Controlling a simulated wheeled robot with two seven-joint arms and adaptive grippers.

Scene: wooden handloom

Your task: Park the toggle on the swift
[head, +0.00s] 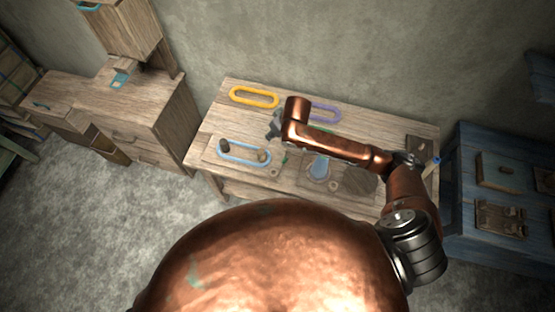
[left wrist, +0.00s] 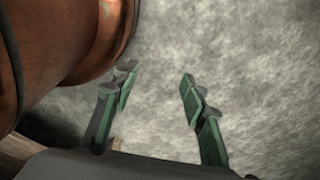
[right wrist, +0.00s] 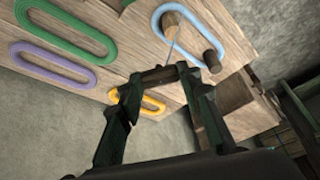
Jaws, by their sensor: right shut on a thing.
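The swift (head: 213,157) is a wooden board with two upright pegs on the table, and a blue skein (head: 243,160) is looped around the pegs. The right wrist view shows the blue skein (right wrist: 190,12) and the pegs, including one brown peg (right wrist: 212,60). My right gripper (right wrist: 158,82) is shut on the toggle (right wrist: 158,74), a short wooden dowel held crosswise between the fingertips. A thin thread runs from the toggle to the swift. In the head view my right gripper (head: 274,131) is above the table beside the swift. My left gripper (left wrist: 155,100) is open and empty over bare floor.
A yellow skein (head: 254,97) and a purple skein (head: 325,112) lie at the table's back; a green skein (right wrist: 65,28) also shows. A bluish round item (head: 319,168) is near the front. A wooden desk (head: 150,115) stands left, a blue cabinet (head: 465,190) right.

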